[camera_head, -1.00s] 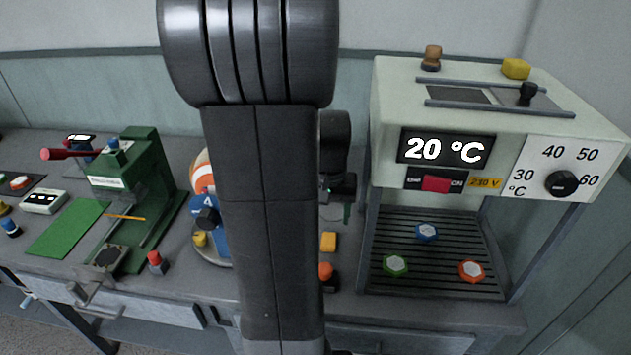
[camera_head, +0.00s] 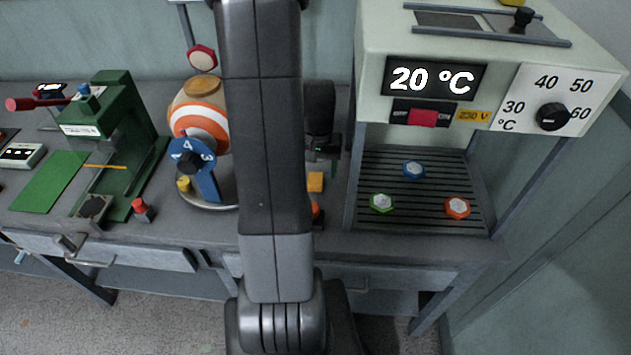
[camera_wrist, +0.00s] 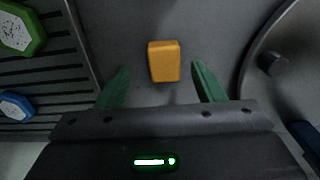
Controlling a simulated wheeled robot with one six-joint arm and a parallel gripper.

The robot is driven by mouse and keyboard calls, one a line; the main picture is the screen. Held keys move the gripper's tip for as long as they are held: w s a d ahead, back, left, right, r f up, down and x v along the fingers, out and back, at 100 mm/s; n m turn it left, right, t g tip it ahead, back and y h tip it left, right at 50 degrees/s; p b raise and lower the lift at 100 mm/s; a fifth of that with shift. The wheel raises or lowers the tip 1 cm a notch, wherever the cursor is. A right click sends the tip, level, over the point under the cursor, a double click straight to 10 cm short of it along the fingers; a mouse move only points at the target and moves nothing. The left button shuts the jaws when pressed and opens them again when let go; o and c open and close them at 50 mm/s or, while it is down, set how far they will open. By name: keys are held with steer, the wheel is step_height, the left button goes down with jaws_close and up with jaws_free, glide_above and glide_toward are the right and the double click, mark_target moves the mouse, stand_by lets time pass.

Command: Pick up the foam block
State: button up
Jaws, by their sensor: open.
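The foam block is most likely the small orange-yellow block (camera_head: 315,182) lying on the workbench, between the striped ball machine and the heater cabinet. In the wrist view the block (camera_wrist: 164,61) lies ahead of the fingertips, roughly midway between them and apart from both. My gripper (camera_wrist: 160,85) is open and empty, with green fingers spread on either side. In the head view my gripper (camera_head: 328,160) shows just behind the block, partly hidden by my arm.
The heater cabinet (camera_head: 430,130) stands right, with green (camera_head: 381,203), blue (camera_head: 413,169) and orange (camera_head: 457,207) knobs on its slatted floor. The striped ball (camera_head: 199,110) stands left on a round base. A green press (camera_head: 115,130) is farther left. A red-orange object (camera_head: 316,211) sits near the front edge.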

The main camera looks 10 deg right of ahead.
mark_target(315, 178)
steer(key=shift+w+a+f, duration=0.1)
steer(key=shift+w+f, duration=0.1)
steer(key=shift+f, duration=0.9)
steer(key=shift+w+a+f, duration=0.1)
steer(key=shift+w+f, duration=0.05)
steer(key=shift+f, duration=0.9)
steer(key=shift+c, duration=0.4)
steer(key=c, duration=1)
steer(key=shift+c, duration=0.2)
steer(key=shift+r, duration=0.1)
step_height(315, 178, up, 10)
